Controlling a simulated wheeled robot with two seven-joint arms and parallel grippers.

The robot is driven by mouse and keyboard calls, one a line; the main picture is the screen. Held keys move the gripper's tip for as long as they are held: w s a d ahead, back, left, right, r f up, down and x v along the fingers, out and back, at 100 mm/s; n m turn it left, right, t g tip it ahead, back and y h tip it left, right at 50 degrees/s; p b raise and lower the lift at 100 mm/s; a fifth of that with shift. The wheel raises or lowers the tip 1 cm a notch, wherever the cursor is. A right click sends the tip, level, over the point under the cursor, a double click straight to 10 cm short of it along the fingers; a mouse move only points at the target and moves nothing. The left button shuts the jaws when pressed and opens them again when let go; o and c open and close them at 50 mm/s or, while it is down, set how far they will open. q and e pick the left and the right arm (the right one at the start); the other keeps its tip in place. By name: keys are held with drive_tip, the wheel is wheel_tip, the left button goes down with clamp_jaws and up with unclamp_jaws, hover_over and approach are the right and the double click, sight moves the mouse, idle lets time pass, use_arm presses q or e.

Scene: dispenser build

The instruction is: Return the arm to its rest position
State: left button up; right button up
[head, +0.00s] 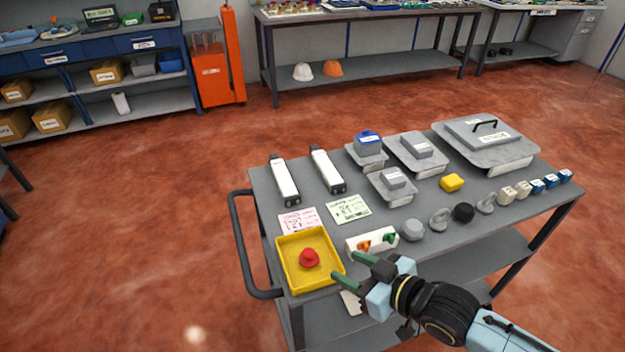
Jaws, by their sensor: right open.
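My right gripper (352,270) is in the head view, at the front edge of the grey cart (262,190). Its two green fingers are spread apart with nothing between them. The arm comes in from the lower right. The fingers point toward the yellow tray (285,262), which holds a red knobbed part (309,258). The fingertips are near the tray's right side; I cannot tell whether they touch it. A white block with orange and green pieces (372,241) stands just beyond the gripper. My left gripper is not in view.
Two white tube-like parts (285,180) lie on the cart, with pink (299,221) and green (348,209) cards before them. Lidded grey trays (490,141), a yellow block (452,183) and a row of small grey, white and blue parts fill the right side. Open red floor lies left.

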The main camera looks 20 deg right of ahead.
drive_tip(key=s+d+f+m+g+h, duration=0.1)
drive_tip(key=s+f+m+g+h, duration=0.2)
drive_tip(key=s, duration=0.5)
drive_tip(key=s+d+f+m+g+h, duration=0.1)
drive_tip(key=s+d+g+h, duration=0.15)
drive_tip(key=s+g, duration=0.4)
drive_tip(key=s+f+b, duration=0.2)
drive_tip(key=s+f, duration=0.1)
drive_tip(key=f, duration=2.5)
drive_tip(key=s+d+f+g+b, duration=0.1)
drive_tip(key=s+d+f, duration=0.1)
drive_tip(key=s+f, duration=1.3)
drive_tip(key=shift+s+f+n+h+b, duration=0.2)
drive_tip(key=shift+s+n+h+b, duration=0.2)
drive_tip(key=shift+h, duration=0.05)
drive_tip(key=shift+g, duration=0.25)
